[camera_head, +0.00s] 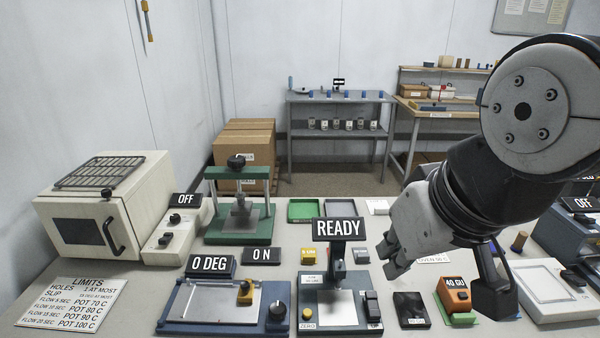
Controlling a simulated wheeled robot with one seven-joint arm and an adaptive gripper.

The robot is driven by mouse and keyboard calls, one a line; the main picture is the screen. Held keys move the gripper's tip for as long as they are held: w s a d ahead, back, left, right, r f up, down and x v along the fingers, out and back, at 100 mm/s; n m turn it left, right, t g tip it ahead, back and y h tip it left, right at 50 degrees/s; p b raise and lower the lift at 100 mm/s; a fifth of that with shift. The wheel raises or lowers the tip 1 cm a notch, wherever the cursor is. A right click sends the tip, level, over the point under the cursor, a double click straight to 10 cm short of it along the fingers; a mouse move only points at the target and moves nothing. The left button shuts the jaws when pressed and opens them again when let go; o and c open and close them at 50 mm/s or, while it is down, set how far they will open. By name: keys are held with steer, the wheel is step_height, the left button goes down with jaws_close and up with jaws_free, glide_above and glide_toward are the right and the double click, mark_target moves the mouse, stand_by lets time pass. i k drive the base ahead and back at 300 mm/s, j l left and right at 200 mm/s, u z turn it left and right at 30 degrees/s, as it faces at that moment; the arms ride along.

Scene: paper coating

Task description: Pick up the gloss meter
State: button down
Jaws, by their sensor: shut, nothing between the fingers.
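The gloss meter (457,292) is a small orange block with a dark face and a "40 GU" label. It sits on a green base on the table at the lower right. My gripper (388,260) is shut and empty, above the table and up and to the left of the gloss meter in the picture. My arm comes in from the right and covers part of the table behind the meter.
A black tile (411,310) lies just left of the meter, and a framed white plate (548,284) to its right. A stand with a "READY" sign (338,230) rises left of my gripper. A blue tilt plate (212,302) and a cream oven (100,215) stand farther left.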

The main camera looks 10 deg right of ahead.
mark_target(448, 287)
steer(key=z, duration=1)
steer(key=i+l, duration=0.1)
steer(key=i, duration=0.15)
